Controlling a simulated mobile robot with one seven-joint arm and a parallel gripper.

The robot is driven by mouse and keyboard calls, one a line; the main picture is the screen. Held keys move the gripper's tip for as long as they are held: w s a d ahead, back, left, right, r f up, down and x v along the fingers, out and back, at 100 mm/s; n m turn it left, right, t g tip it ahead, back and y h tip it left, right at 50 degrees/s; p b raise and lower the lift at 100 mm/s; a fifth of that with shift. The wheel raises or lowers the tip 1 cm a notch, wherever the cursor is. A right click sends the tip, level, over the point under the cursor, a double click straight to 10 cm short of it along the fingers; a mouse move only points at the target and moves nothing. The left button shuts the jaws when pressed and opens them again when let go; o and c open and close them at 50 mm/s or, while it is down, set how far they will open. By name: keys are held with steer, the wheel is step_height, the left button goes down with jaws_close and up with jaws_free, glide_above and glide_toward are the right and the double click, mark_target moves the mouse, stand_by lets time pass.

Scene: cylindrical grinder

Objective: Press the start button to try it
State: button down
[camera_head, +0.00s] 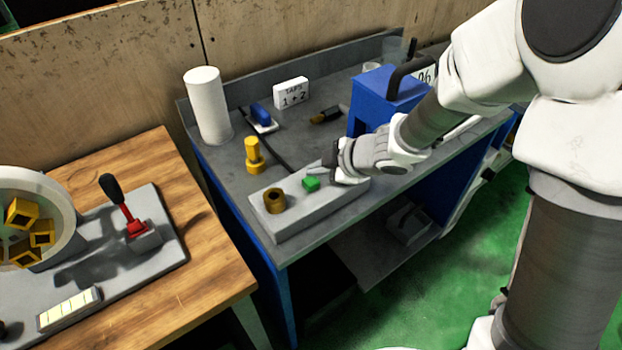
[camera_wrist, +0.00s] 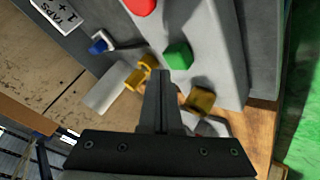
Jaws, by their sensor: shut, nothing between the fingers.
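A green button (camera_head: 310,184) stands on a long grey control box (camera_head: 317,205) at the front of the grey bench. In the wrist view the green button (camera_wrist: 178,55) lies just beyond and slightly right of my fingertips. My gripper (camera_wrist: 161,74) is shut and empty. In the head view my gripper (camera_head: 329,165) is over the box, close to the green button; contact cannot be made out. A red button (camera_wrist: 140,5) shows at the top of the wrist view and is hidden in the head view. A brass ring-shaped knob (camera_head: 274,200) sits at the box's left end.
A yellow peg-like part (camera_head: 253,155), a white cylinder (camera_head: 207,105), a blue-handled tool (camera_head: 262,118) and a label block (camera_head: 291,93) stand behind the box. A blue machine (camera_head: 381,98) is beside my arm. A wooden table (camera_head: 185,290) with a red lever (camera_head: 131,221) is left.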

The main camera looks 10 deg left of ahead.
mark_target(316, 182)
steer(key=shift+f, duration=0.4)
steer(key=shift+f+b, duration=0.65)
stand_by(0.5)
steer(key=shift+r, duration=0.15)
steer(key=shift+r+p, duration=0.95)
steer(key=shift+p, duration=0.2)
step_height(316, 182, up, 5)
steer(key=p, duration=0.5)
stand_by(0.5)
